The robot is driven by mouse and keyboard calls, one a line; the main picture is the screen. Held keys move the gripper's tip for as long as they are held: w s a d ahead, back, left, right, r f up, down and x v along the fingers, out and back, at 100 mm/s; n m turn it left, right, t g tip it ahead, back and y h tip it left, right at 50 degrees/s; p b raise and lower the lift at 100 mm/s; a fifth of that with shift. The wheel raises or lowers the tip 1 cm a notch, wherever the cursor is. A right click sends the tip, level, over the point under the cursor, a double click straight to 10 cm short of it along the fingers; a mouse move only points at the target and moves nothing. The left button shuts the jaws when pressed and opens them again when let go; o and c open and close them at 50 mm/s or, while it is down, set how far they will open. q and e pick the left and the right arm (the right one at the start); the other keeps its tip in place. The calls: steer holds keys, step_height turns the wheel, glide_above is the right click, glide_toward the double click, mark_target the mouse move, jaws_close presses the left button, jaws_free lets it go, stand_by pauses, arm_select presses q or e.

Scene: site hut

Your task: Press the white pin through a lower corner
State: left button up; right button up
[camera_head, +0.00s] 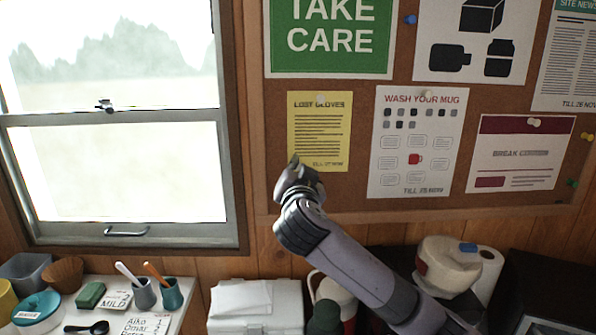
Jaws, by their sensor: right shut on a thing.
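My right gripper (294,162) is raised in front of the cork board (285,200), at the lower left corner of the yellow "Lost Gloves" sheet (320,130). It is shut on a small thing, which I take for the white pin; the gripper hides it. The corner is covered too, so I cannot tell whether anything touches the paper. A pale pin (320,99) shows at the sheet's top middle. The lower right corner shows no pin. My left gripper is not in view.
Beside the yellow sheet hang a "Wash Your Mug" sheet (415,140), a "Break" sheet (515,153) and a green sign (328,38). A window (232,150) is at left. Below stand a cluttered table (112,283), a white box (256,308) and a paper roll (489,270).

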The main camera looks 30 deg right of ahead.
steer(key=shift+w+d, duration=0.15)
steer(key=shift+w, duration=0.15)
stand_by(1.8)
steer(key=shift+b, duration=0.4)
stand_by(0.4)
steer(key=o, duration=0.8)
steer(key=shift+c, duration=0.2)
steer(key=v, duration=1.2)
